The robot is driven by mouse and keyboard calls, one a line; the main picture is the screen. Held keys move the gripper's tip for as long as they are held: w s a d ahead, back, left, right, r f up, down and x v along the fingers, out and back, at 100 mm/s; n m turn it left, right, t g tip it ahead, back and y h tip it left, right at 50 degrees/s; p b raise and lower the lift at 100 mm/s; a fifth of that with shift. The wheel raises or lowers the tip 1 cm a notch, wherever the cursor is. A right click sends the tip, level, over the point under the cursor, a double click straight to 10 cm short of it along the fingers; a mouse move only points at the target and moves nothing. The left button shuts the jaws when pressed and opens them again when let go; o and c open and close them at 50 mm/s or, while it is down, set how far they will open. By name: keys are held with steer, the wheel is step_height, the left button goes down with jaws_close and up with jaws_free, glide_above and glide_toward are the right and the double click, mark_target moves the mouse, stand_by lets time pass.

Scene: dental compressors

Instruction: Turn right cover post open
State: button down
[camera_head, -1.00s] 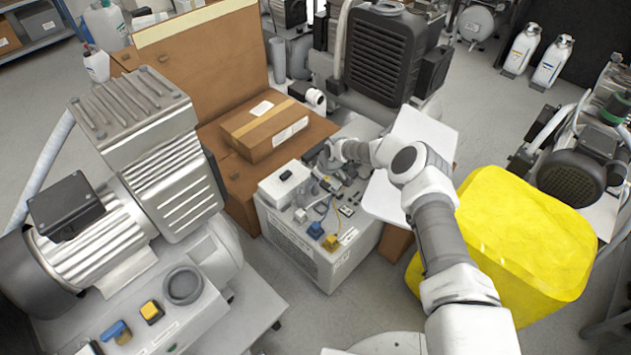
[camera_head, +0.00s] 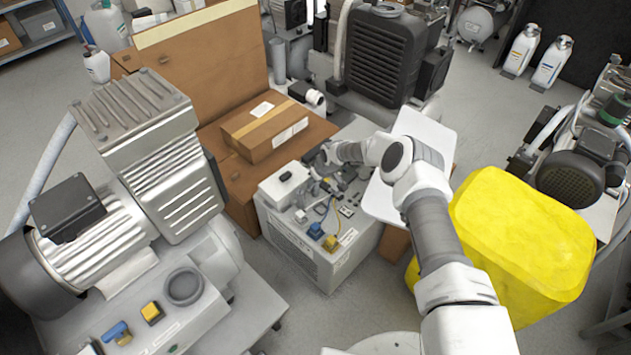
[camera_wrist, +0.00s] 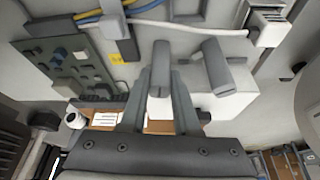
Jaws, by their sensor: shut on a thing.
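The grey machine cabinet (camera_head: 300,245) stands in the middle of the head view, with small parts on its top. I cannot tell how far the held post is turned.
A white panel (camera_head: 432,143) tilts close to my arm. A yellow container (camera_head: 520,235) stands right of the cabinet. A cardboard box (camera_head: 262,135) lies behind it. A large compressor (camera_head: 125,215) fills the left. Blue and yellow cables (camera_wrist: 85,22) run near the posts.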

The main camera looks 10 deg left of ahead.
steer(key=m, duration=0.2)
steer(key=shift+a+m+t+h, duration=0.1)
steer(key=shift+m+t+h, duration=0.2)
steer(key=shift+t+h, duration=0.1)
steer(key=m+h+b, duration=0.1)
steer(key=m, duration=0.1)
steer(key=shift+m, duration=0.3)
steer(key=shift+m+t+h+b, duration=0.4)
steer(key=shift+m+h+b, duration=0.3)
steer(key=shift+m+b, duration=0.9)
steer(key=shift+m, duration=0.5)
steer(key=c, duration=0.6)
jaws_free()
steer(key=shift+c, duration=0.2)
steer(key=shift+r+p, duration=0.1)
steer(key=shift+p, duration=0.25)
